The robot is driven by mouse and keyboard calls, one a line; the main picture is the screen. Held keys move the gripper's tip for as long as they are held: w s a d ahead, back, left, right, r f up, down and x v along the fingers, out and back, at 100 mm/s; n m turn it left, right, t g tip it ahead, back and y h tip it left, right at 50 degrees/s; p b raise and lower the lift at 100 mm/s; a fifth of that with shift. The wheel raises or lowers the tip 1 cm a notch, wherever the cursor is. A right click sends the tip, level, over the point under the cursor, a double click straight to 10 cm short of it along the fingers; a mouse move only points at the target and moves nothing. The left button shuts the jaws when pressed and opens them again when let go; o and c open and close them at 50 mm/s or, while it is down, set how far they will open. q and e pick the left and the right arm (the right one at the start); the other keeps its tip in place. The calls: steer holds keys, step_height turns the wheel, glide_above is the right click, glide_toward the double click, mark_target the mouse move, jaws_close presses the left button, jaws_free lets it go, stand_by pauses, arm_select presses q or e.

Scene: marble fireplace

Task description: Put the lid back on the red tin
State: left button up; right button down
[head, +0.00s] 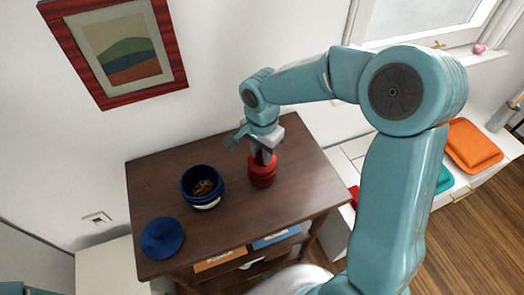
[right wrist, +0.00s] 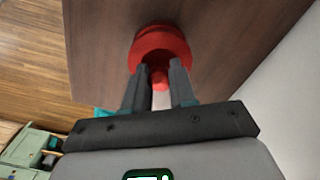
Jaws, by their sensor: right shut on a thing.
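The red tin (head: 262,179) stands upright on the dark wooden cabinet top, right of its middle. My right gripper (head: 263,155) is directly above it, pointing down. In the right wrist view the right gripper (right wrist: 159,84) is shut on the knob of the red lid (right wrist: 160,42). The lid is over the tin's top, close to it or touching; I cannot tell whether it is fully seated. The fingers hide part of the lid in the head view. My left gripper is not in view.
An open blue tin (head: 203,187) with small brown pieces inside stands left of the red tin. A blue lid (head: 162,238) lies at the front left of the cabinet top (head: 235,225). The wall is close behind. The front right of the top is clear.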

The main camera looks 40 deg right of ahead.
steer(key=shift+f+b, duration=0.2)
steer(key=shift+b, duration=0.3)
stand_by(0.8)
steer(key=shift+c, duration=1.8)
jaws_free()
steer(key=shift+r, duration=0.1)
steer(key=shift+r+p, duration=2.5)
steer(key=shift+r, duration=0.95)
steer(key=shift+c, duration=0.3)
